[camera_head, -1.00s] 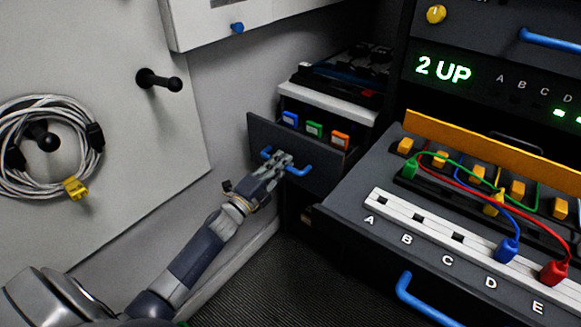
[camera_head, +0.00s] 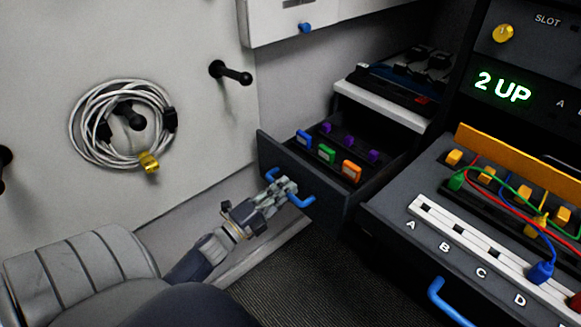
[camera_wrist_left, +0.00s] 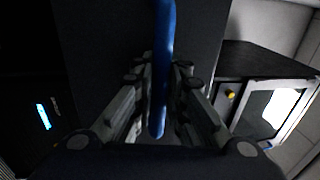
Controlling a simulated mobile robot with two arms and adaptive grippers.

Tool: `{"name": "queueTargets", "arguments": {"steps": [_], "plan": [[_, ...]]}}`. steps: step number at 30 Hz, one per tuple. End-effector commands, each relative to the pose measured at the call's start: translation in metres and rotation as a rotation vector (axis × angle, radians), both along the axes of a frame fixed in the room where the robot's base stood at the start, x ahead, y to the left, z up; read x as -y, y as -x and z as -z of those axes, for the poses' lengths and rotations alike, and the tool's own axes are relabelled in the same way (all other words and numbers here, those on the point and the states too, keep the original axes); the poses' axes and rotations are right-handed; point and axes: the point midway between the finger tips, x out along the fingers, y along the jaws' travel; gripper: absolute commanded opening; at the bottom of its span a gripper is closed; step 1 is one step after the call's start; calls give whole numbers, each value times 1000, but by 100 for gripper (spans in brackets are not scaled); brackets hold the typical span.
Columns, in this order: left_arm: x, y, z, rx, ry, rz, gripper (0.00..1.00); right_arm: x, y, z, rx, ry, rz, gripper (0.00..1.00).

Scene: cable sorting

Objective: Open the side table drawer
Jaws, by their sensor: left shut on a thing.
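The side table drawer (camera_head: 322,198) is dark grey and stands pulled out from the side table (camera_head: 382,105). Inside it are blue, green and orange connectors near the front and several purple ones behind. My left gripper (camera_head: 285,186) is shut on the drawer's blue handle (camera_head: 303,202). In the left wrist view the blue handle (camera_wrist_left: 163,60) runs between the two fingers of my left gripper (camera_wrist_left: 160,115), in front of the dark drawer face (camera_wrist_left: 100,40). My right gripper is not in view.
A larger panel drawer with a lettered white strip (camera_head: 465,235), cables and its own blue handle (camera_head: 447,303) stands close at the right. A coiled white cable (camera_head: 85,125) hangs on the left wall near a black peg (camera_head: 232,73). Dark floor (camera_head: 300,275) lies below.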

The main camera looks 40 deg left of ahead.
Motion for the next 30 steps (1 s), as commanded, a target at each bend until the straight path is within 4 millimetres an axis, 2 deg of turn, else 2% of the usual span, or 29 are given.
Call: {"name": "queueTargets", "arguments": {"steps": [11, 12, 14, 15, 25, 30], "plan": [[0, 2, 2, -3, 1, 0, 0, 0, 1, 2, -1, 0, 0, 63], [0, 2, 2, -3, 1, 0, 18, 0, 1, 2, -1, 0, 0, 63], [0, 2, 2, -3, 1, 0, 32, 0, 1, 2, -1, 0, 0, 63], [0, 2, 2, -3, 1, 0, 33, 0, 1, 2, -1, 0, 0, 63], [0, 4, 1, -1, 1, 0, 33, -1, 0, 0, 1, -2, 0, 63], [-3, 24, 6, -4, 2, -2, 33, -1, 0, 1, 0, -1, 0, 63]]}}
